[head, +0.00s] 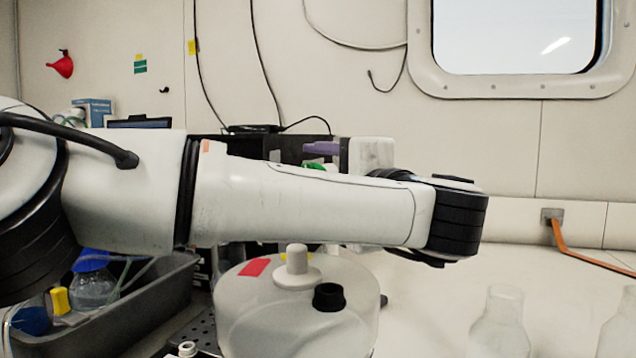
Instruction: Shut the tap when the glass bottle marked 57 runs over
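Two clear glass bottles stand at the lower right, one with its neck and shoulder showing (500,325) and one cut off by the right edge (622,325). I can read no number 57 on either, and no liquid running over shows. A large translucent round vessel (295,318) with a white knob and a black cap stands in the lower middle. No tap can be made out; the vessel's lower part is outside the picture. My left arm crosses the view from the left, above the vessel. Neither gripper's fingers can be made out.
A grey tray (150,308) at the lower left holds a blue-capped bottle (95,285). Behind my arm are a dark case (285,147) and a purple item (320,148). An orange strap (575,250) hangs at right. The bench at right centre is clear.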

